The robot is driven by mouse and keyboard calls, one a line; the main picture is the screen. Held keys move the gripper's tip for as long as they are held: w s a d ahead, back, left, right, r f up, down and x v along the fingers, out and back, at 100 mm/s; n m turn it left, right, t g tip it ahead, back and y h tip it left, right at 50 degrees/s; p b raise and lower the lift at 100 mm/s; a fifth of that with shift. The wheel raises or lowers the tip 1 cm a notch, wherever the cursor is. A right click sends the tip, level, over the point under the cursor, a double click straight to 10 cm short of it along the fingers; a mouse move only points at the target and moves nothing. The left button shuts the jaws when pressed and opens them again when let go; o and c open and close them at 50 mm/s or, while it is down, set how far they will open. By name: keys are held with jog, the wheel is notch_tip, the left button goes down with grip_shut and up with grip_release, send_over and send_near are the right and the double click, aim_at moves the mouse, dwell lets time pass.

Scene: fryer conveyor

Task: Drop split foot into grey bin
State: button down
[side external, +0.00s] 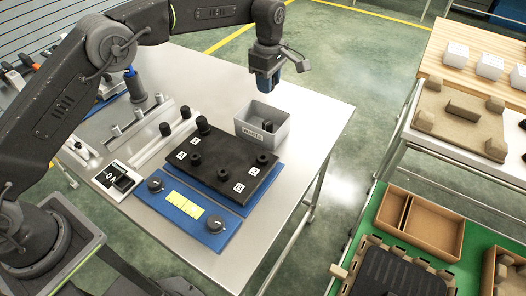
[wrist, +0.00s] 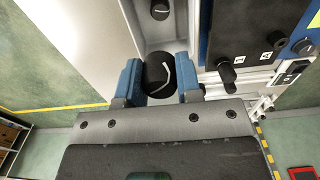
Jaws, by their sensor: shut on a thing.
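My gripper (side external: 267,86) hangs above the grey bin (side external: 250,133), which is labelled WASTE and stands near the table's back edge. In the wrist view the blue fingers of my gripper (wrist: 160,74) are shut on a round black foot (wrist: 159,69) with a pale line across its face. The held foot is hard to make out in the side view. Another black foot (wrist: 160,10) lies in the bin in the wrist view, and it also shows in the side view (side external: 267,126).
A black plate (side external: 228,158) with several black feet stands on a blue base left of the bin. A blue panel (side external: 185,212) with yellow pads and two round black parts lies in front. Rails (side external: 165,137) with small parts lie further left. The table right of the bin is clear.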

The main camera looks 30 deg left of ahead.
jog(key=shift+f, duration=2.9)
jog(key=c, duration=0.7)
grip_release()
jog(key=shift+r, duration=0.1)
notch_tip(320, 180, up, 14)
jog(key=shift+f, duration=0.15)
jog(key=shift+a, duration=0.1)
